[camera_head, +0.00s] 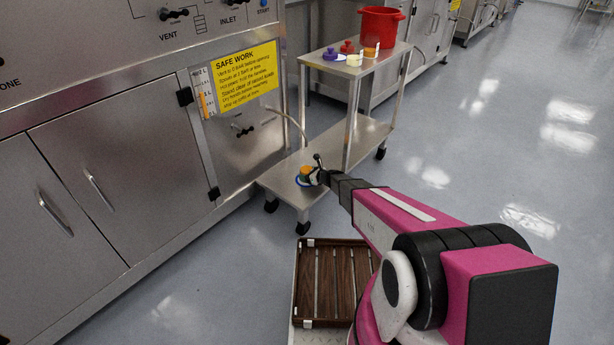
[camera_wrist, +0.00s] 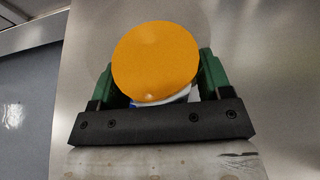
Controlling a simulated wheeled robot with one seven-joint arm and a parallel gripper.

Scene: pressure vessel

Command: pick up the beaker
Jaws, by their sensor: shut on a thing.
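The beaker (camera_head: 305,172) shows in the head view as a small thing with an orange top and some blue around it, at the lower shelf of the steel cart. In the wrist view the beaker (camera_wrist: 155,62) is seen from above as a round orange face, with a bit of white and blue below it. My gripper (camera_head: 315,178) is shut on it. In the wrist view its green fingers (camera_wrist: 158,80) lie on both sides of the beaker, which hides most of their tips. I cannot tell whether the beaker touches the shelf.
The cart's upper shelf (camera_head: 343,68) holds a red pot (camera_head: 381,27) and several small coloured items. Its lower shelf (camera_head: 283,182) is otherwise mostly bare. Steel cabinets (camera_head: 130,175) stand left. A brown slatted tray (camera_head: 335,283) lies near my base. The floor at right is clear.

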